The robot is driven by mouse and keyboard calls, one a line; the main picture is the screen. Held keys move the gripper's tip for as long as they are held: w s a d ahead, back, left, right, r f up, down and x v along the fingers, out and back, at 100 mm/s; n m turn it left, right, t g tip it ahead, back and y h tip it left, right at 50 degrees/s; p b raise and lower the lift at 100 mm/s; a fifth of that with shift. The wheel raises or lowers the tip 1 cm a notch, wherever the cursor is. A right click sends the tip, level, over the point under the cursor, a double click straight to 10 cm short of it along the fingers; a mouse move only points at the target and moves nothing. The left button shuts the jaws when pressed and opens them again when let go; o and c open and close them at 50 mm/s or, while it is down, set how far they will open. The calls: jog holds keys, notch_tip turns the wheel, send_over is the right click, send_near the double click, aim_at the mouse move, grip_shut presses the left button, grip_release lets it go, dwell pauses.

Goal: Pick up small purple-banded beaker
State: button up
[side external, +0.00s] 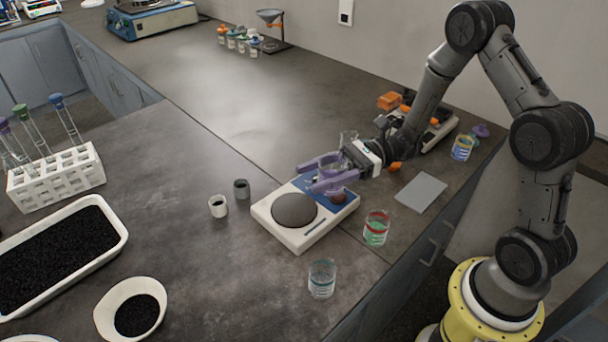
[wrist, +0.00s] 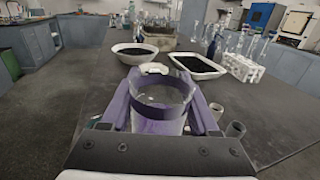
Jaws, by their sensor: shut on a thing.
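The small purple-banded beaker (wrist: 160,104) stands between the purple fingers of my gripper (wrist: 164,112) in the wrist view. It is clear glass with a wide purple band, looks upright, and its open rim faces up. In the side view my gripper (side external: 320,174) is shut around the beaker, over the back of the white and blue device with a round dark plate (side external: 294,209). There the beaker is mostly hidden by the fingers. I cannot tell how high its base is.
A red-and-green-banded beaker (side external: 376,228) and a blue-banded beaker (side external: 322,278) stand near the front edge. Two small cups (side external: 218,206) stand left of the device. A grey slab (side external: 421,193) lies to the right. A tray of black grains (side external: 118,222) and a white tube rack (side external: 55,180) are farther left.

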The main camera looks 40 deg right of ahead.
jog(key=s+d+r, duration=0.1)
jog(key=s+r, duration=0.4)
jog(key=r, duration=0.2)
jog(key=shift+d+r, duration=0.15)
jog(key=shift+r, duration=0.05)
dwell(0.6)
jog(key=shift+w, duration=0.1)
dwell(0.3)
